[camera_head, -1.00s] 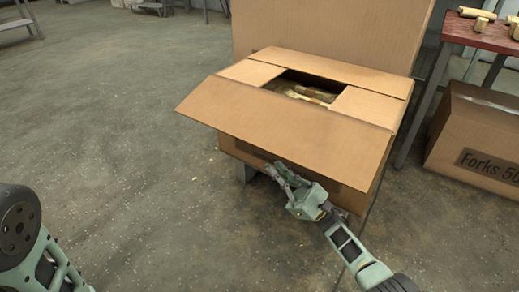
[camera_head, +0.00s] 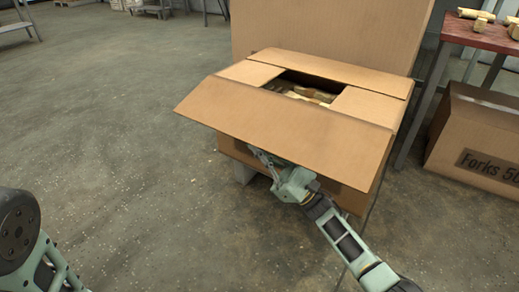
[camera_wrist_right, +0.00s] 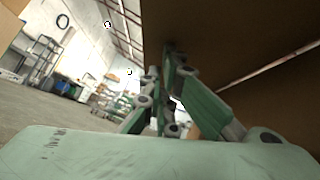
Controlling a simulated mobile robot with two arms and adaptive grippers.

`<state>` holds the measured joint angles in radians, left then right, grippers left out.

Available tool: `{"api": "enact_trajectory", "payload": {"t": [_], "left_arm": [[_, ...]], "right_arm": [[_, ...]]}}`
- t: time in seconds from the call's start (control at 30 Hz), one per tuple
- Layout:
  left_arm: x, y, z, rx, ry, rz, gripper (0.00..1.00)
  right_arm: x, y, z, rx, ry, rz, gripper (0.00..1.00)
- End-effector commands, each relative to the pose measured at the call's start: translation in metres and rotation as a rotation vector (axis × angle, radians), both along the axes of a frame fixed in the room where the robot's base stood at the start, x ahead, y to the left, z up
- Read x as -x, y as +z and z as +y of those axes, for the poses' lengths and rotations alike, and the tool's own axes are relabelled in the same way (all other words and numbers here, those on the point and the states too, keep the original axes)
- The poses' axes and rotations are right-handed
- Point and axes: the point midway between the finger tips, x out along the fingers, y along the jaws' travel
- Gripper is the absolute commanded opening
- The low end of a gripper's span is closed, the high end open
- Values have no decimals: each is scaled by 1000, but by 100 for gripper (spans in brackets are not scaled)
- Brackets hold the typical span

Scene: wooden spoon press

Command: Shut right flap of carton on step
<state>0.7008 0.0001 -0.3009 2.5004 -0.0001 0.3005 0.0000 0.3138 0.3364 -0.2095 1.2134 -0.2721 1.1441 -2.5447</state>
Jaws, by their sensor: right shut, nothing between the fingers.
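The open carton (camera_head: 228,147) stands on a low step (camera_head: 243,172), which shows only at its lower left. Its near flap (camera_head: 290,122) sticks out toward me and slopes down a little. Two side flaps (camera_head: 252,72) (camera_head: 367,106) and the far flap (camera_head: 335,71) lie inward around a gap, with wooden pieces (camera_head: 310,95) inside. My right gripper (camera_head: 262,158) is shut and empty, under the near flap and in front of the carton's front wall. The right wrist view shows its fingers (camera_wrist_right: 168,95) below the dark flap underside (camera_wrist_right: 235,40). Whether they touch the flap cannot be told.
A large carton (camera_head: 330,30) stands right behind. A red-topped table (camera_head: 485,35) with wooden pieces and a "Forks" carton (camera_head: 475,140) are at the right. My left arm (camera_head: 25,240) shows at the lower left.

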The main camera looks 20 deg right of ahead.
Motion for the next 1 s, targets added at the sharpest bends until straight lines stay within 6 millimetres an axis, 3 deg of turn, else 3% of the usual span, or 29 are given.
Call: {"api": "enact_trajectory", "payload": {"t": [1.0], "left_arm": [[-1,12,0,0,1,2,12]], "right_arm": [[1,8,-9,-78,-1,60,0]]}}
